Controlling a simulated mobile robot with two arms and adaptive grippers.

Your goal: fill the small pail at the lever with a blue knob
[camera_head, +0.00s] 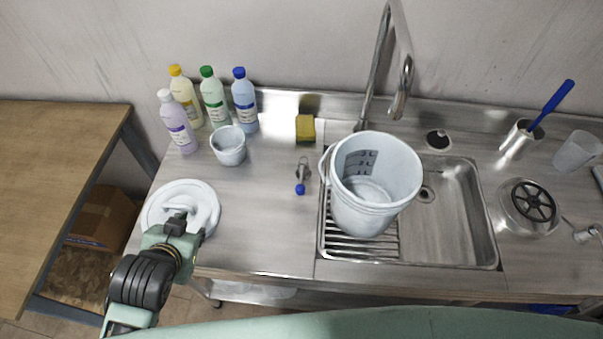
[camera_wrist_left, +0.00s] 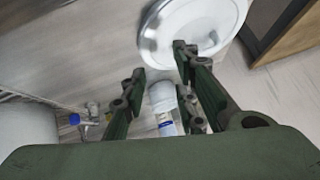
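The small pail (camera_head: 228,145), pale grey and upright, stands on the steel counter in front of the bottles. The lever with a blue knob (camera_head: 300,188) sits to the pail's right, left of the sink; the blue knob also shows in the left wrist view (camera_wrist_left: 74,119). My left gripper (camera_head: 187,226) is over the front right part of a white round lid (camera_head: 157,206). In the left wrist view its fingers (camera_wrist_left: 160,88) are apart with nothing held. My right gripper is not in view.
A large white bucket (camera_head: 376,205) stands in the sink (camera_head: 460,205) under the tall tap (camera_head: 400,85). Several bottles (camera_head: 213,98) stand behind the pail. A yellow sponge (camera_head: 305,127) lies behind the lever. The counter between lid and lever is clear.

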